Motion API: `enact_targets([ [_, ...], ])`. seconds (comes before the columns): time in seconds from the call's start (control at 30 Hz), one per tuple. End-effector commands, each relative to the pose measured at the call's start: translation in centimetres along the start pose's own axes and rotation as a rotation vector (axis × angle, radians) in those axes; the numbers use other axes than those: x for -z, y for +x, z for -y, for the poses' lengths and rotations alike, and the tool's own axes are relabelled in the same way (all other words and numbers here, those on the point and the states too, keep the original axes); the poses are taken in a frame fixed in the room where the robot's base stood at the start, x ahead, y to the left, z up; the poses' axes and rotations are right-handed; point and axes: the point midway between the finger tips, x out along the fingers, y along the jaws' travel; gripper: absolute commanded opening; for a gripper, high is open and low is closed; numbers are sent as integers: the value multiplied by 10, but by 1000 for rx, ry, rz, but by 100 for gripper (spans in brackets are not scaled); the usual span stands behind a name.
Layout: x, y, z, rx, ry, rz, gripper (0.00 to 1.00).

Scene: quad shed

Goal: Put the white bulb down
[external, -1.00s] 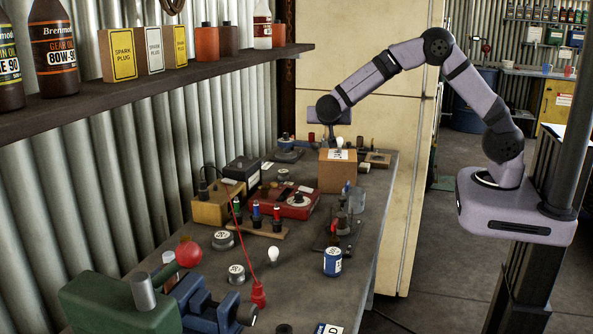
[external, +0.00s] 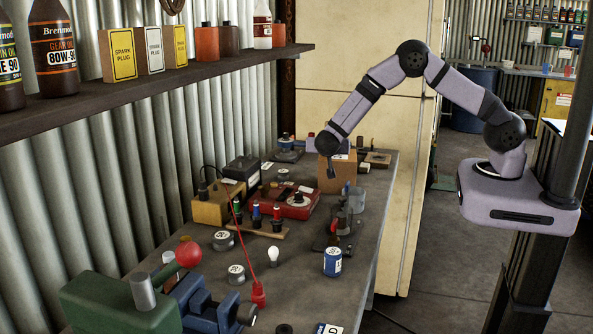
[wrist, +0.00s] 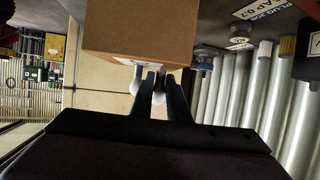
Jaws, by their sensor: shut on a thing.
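My gripper (wrist: 160,77) is shut on a white bulb (wrist: 158,92), a pale rounded shape partly hidden between the fingers in the wrist view. A second white rounded shape (wrist: 136,82), perhaps another bulb, shows just left of the fingers, close to the brown box (wrist: 140,28). Another white bulb (external: 273,256) stands apart on the workbench, nearer the camera.
The grey workbench (external: 305,290) holds a blue-labelled can (external: 333,262), a red meter box (external: 294,201), a wooden strip of coloured terminals (external: 257,226) and a blue vise (external: 210,305). Some bench surface is bare around the near bulb and along the right edge.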

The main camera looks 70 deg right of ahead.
Motion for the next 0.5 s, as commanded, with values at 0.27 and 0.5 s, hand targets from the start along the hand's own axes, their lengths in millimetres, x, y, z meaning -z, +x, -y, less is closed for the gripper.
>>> enact_targets([
  [0.27, -2, 1, 0, 1, 2, 0, 2],
  [0.5, -6, 2, 0, 0, 1, 0, 22],
])
